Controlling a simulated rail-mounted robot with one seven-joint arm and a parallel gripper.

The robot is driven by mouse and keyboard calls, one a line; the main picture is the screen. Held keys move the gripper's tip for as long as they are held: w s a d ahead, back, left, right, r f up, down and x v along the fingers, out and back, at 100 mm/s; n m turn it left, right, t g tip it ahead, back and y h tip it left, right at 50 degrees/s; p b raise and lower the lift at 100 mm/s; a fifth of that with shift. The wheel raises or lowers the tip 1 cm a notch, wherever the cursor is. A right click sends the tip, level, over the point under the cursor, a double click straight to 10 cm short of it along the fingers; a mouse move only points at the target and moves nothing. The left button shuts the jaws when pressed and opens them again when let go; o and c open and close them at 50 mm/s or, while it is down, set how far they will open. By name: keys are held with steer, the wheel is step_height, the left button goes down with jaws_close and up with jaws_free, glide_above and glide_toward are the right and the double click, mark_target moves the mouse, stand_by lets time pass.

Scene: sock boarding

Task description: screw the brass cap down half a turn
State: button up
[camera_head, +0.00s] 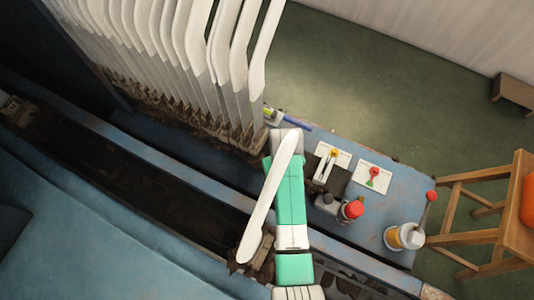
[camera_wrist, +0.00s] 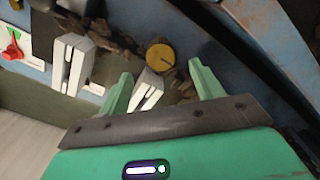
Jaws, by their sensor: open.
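The brass cap (camera_wrist: 160,55) is a round, dull yellow disc in the wrist view, just beyond the fingertips and roughly centred between them. My gripper (camera_wrist: 160,71) is open, with its two green fingers spread apart and no contact with the cap visible. A white slotted block (camera_wrist: 147,88) shows between the fingers, below the cap. In the head view my green and white arm reaches toward the blue bench, and its far end is partly hidden behind a white sock board. I cannot make out the cap surely in the head view.
A row of white sock boards (camera_head: 190,50) stands at upper left. A single white board (camera_head: 270,200) crosses in front of my arm. The blue bench (camera_head: 400,200) holds a red-capped bottle (camera_head: 352,209) and a pot (camera_head: 402,237). Another white block pair (camera_wrist: 72,62) stands left of the cap.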

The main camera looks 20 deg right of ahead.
step_height(320, 180, down, 8)
steer(key=b, duration=0.4)
steer(key=shift+r, duration=0.15)
steer(key=c, duration=1)
